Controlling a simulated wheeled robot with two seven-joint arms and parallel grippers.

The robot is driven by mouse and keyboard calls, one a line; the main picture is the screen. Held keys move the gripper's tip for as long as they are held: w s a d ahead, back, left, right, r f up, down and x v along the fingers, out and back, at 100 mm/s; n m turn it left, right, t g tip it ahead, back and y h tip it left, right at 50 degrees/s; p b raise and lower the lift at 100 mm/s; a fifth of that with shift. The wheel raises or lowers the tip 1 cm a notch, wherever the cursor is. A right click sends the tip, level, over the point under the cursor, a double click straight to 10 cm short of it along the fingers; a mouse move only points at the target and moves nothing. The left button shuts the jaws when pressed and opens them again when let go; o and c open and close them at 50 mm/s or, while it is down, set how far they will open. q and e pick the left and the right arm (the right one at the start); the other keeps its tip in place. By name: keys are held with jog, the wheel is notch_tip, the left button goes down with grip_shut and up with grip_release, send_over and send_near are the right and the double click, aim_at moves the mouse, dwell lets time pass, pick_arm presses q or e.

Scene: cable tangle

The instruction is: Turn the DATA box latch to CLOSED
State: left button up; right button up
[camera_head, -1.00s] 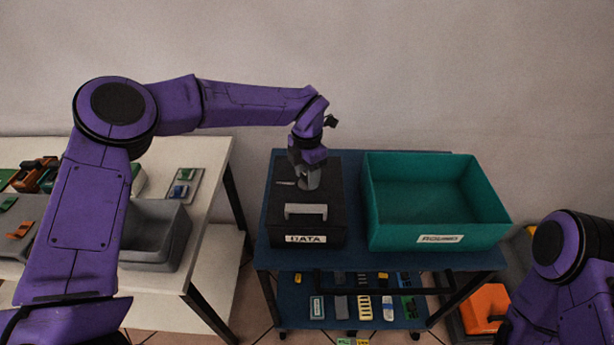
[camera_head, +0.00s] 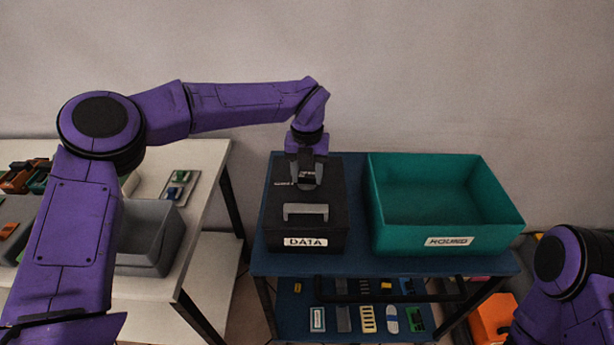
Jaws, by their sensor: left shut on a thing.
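The black DATA box (camera_head: 330,228) stands on the left part of the blue cart top, with a white DATA label (camera_head: 305,242) on its front and a grey handle (camera_head: 306,209) on its lid. My left gripper (camera_head: 308,185) points down onto the lid behind the handle. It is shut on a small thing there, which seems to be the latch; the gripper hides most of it. Small pale marks show on the lid just left of the gripper, too small to read. My right arm (camera_head: 562,268) shows at the lower right, but its gripper is out of view.
A white table (camera_head: 215,165) with a grey bin (camera_head: 150,238) is at left. An orange container (camera_head: 492,318) is lower right.

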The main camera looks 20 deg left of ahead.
aim_at(307, 177)
pick_arm(q)
jog(key=shift+n, duration=0.6)
jog(key=o, duration=1.1)
jog(key=shift+c, duration=0.2)
notch_tip(307, 177, up, 11)
jog(key=b, duration=0.1)
jog(key=shift+f, duration=0.2)
jog(key=shift+r, duration=0.1)
